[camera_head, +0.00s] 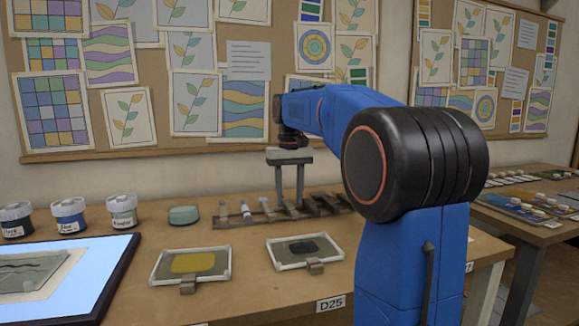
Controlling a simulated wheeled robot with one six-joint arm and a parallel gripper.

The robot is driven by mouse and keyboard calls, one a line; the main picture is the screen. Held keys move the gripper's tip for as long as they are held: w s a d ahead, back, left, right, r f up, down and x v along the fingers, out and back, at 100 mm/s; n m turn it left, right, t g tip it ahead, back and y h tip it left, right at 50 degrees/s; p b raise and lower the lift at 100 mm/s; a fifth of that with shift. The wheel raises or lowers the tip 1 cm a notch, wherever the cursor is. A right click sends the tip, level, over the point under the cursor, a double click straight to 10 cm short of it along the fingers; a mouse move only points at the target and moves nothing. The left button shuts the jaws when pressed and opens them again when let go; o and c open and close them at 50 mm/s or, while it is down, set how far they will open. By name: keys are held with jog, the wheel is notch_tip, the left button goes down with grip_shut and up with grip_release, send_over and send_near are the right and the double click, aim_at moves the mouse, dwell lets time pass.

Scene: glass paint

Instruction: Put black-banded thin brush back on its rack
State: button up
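My gripper (290,203) points straight down at the rack at the back of the table. Its two grey fingers stand apart with a visible gap, and I see nothing clearly clamped between them. The low brown rack (236,222) runs along the table and carries several brushes or tools lying across it. A pale-ended one (246,210) lies left of the gripper. Dark ones lie at and right of the fingertips. The black-banded thin brush cannot be told apart at this size, and the fingertips partly hide what lies there.
A framed yellow paint tray (218,272) and a framed dark paint tray (330,256) lie in front of the rack. Labelled jars (68,215) and a green round container (183,215) stand left. A lit panel (105,270) fills the left corner. My arm hides the table's right part.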

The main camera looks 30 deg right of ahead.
notch_tip(320, 180, up, 16)
dwell(0.5)
